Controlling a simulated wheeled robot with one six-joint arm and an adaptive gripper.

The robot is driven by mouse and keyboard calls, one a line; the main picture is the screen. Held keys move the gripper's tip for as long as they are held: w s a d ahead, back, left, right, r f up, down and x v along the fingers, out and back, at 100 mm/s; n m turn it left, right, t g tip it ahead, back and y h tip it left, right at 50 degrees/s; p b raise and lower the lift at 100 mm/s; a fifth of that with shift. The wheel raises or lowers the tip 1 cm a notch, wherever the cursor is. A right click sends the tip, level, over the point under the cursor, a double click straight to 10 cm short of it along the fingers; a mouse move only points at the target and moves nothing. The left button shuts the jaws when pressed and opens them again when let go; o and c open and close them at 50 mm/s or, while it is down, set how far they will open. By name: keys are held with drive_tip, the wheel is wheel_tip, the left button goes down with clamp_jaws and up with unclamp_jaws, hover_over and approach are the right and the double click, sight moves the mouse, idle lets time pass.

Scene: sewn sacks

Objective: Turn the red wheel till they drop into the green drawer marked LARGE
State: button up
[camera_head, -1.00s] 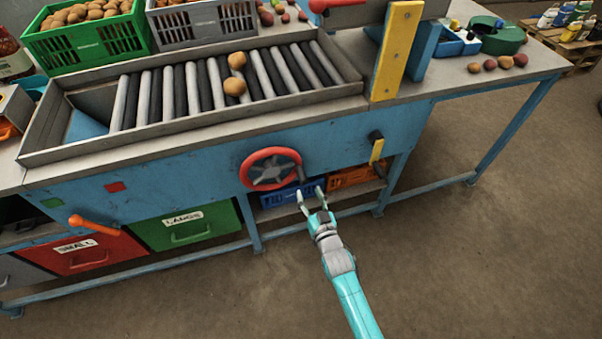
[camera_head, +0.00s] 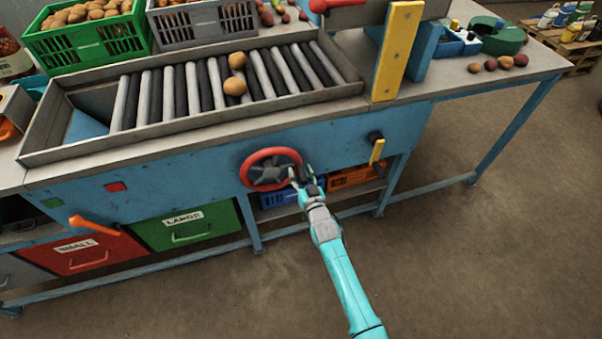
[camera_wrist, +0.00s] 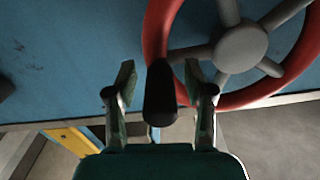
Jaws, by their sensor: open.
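The red wheel (camera_head: 271,169) with grey spokes is on the blue front of the sorting bench. In the wrist view the wheel (camera_wrist: 157,32) fills the upper right, and its dark handle knob (camera_wrist: 160,95) points toward me. My gripper (camera_head: 301,176) is at the wheel's lower right; in the wrist view its open fingers (camera_wrist: 160,92) stand on either side of the knob, with gaps visible. Two potatoes (camera_head: 236,74) lie on the roller bed (camera_head: 188,92). The green drawer marked LARGE (camera_head: 187,227) is below the bench, left of the wheel, and looks closed.
A red drawer marked SMALL (camera_head: 82,254) and an orange lever (camera_head: 94,224) are to the left. Blue (camera_head: 282,194) and orange (camera_head: 350,177) crates sit under the bench. The floor in front is clear.

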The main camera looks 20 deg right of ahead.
clamp_jaws()
drive_tip(key=shift+f, duration=0.2)
